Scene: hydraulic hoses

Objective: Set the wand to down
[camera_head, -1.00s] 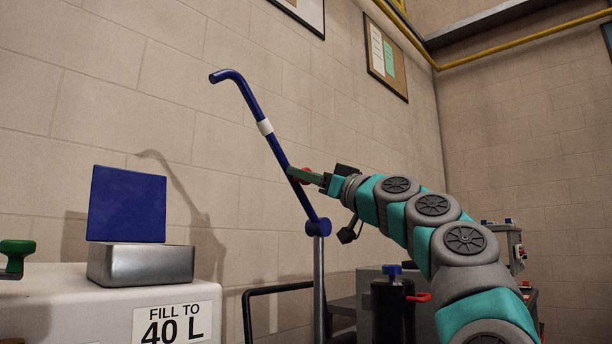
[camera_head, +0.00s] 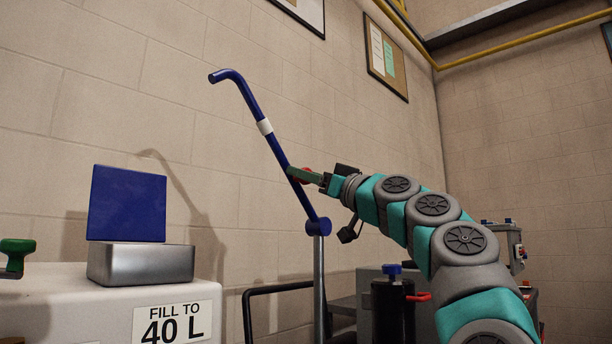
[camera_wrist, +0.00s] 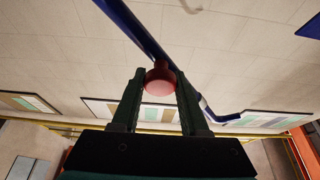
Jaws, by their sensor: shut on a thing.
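The wand (camera_head: 254,110) is a blue tube with a bent top end and a white band. It leans up and to the left from a blue pivot (camera_head: 318,227) on top of a grey post (camera_head: 319,275). My gripper (camera_head: 296,174) is at the wand's lower half, from the right. In the wrist view the wand (camera_wrist: 133,27) runs past the fingertips, and my gripper (camera_wrist: 160,82) is shut on a red knob (camera_wrist: 159,80) at the wand's side. The knob is mostly hidden by the fingers in the head view.
A white tank (camera_head: 60,310) with a "FILL TO 40 L" label stands at left. On it are a metal block with a blue panel (camera_head: 127,204) and a green handle (camera_head: 17,247). A black cylinder (camera_head: 393,310) with a blue cap stands below my arm. The wall is behind the wand.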

